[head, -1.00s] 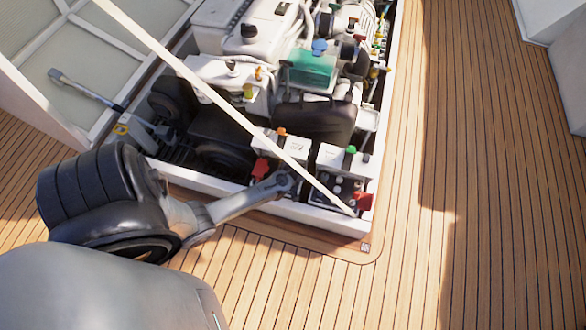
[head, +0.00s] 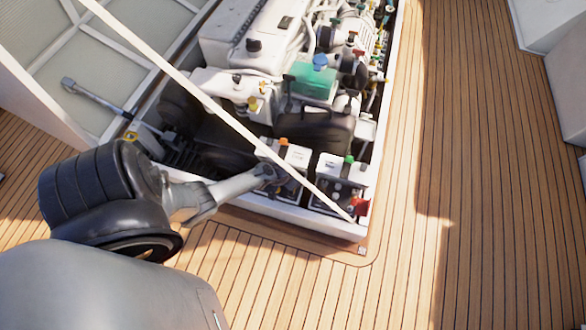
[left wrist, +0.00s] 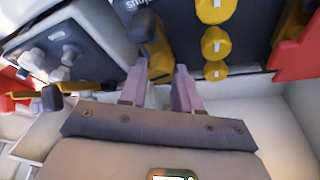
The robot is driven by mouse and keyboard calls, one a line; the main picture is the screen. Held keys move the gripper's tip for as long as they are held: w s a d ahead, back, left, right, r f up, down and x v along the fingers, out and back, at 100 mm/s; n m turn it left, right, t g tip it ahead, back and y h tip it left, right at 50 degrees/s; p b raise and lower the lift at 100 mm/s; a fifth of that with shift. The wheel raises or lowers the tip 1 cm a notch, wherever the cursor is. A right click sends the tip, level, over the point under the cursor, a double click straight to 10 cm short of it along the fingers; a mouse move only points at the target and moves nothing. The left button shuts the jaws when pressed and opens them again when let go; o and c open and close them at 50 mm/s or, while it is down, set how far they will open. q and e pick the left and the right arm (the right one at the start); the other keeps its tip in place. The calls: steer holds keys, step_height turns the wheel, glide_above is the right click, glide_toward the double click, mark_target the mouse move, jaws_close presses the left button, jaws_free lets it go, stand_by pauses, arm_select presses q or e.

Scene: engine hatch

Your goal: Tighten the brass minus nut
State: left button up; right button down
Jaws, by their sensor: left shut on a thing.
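In the head view my left gripper (head: 268,173) is over the front of the left battery (head: 291,157), which has an orange cap. In the left wrist view its two pale purple fingers (left wrist: 161,86) stand on either side of a brass-yellow piece (left wrist: 160,64) with a dark rounded end, beside lettering ending in "inus". I take this piece for the brass minus nut; the fingers are shut on it. In the head view the gripper hides the nut. My right gripper is not in view.
The right battery (head: 341,171) has a green cap and a red clamp (head: 360,207). A pale bar (head: 215,98) crosses diagonally over the hatch. The white hatch rim (head: 290,214) borders the batteries. Several yellow caps (left wrist: 215,42) are near the fingers. The wooden deck (head: 480,220) is clear.

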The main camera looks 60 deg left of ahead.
arm_select(q)
steer(key=shift+a+m+h, duration=0.1)
steer(key=shift+m+h, duration=0.2)
steer(key=shift+m, duration=0.4)
steer(key=o, duration=1.1)
steer(key=shift+c, duration=0.2)
steer(key=shift+r, duration=0.1)
steer(key=shift+s+r+p, duration=0.1)
steer(key=shift+r+p, duration=0.1)
steer(key=shift+p, duration=0.2)
steer(key=p+v, duration=0.7)
steer(key=v, duration=0.3)
steer(key=shift+s+p, duration=0.15)
steer(key=shift+p, duration=0.25)
